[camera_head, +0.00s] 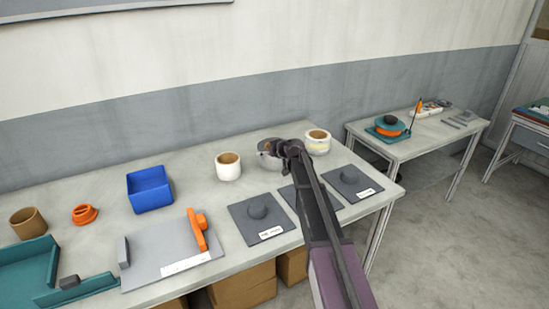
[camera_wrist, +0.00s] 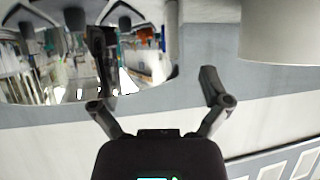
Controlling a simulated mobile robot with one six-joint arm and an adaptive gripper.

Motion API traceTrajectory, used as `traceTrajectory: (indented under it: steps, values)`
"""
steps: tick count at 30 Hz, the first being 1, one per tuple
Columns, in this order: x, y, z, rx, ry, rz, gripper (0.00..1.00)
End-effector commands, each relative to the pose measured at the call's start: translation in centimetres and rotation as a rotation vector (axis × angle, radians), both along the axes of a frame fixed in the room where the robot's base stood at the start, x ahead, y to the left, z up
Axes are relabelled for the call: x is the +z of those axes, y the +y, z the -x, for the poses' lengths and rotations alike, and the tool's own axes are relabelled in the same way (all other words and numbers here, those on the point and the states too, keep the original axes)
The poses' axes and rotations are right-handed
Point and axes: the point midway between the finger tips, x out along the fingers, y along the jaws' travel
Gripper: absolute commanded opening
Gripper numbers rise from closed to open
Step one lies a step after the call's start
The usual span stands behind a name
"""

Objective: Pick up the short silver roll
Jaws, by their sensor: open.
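The short silver roll (camera_head: 267,158) stands on the table among the row of rolls, partly hidden behind my gripper (camera_head: 290,150). In the wrist view a large mirror-like surface, which looks like the silver roll (camera_wrist: 45,75), fills the upper left and reflects the room. My gripper (camera_wrist: 157,80) is open with nothing held. One finger shows in front of the mirror-like surface and the other stands to its right, over the wall background. I cannot tell whether either finger touches the roll.
A white roll (camera_head: 228,168) stands left of the silver roll and a pale roll (camera_head: 317,143) stands to its right. Grey pads (camera_head: 262,233) lie in front. A blue bin (camera_head: 149,190) is farther left. A second table (camera_head: 430,132) stands to the right.

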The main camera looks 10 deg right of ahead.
Motion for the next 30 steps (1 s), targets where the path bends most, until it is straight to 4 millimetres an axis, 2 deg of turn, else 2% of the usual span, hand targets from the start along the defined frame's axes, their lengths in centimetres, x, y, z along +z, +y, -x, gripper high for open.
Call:
traceTrajectory:
  steps: [1, 6, 23, 26, 30]
  values:
    - [-0.6, 0.35, -0.7, 0.001, 0.0, 0.0, 0.97]
    - [-0.97, 0.86, -1.47, 0.001, 0.0, 0.0, 0.97]
    - [-0.92, 0.84, -1.48, 0.0, 0.0, 0.0, 0.97]
    - [-0.91, 0.83, -1.47, 0.0, 0.0, 0.0, 0.73]
    - [-0.92, 0.83, -1.48, 0.0, 0.0, 0.0, 0.31]
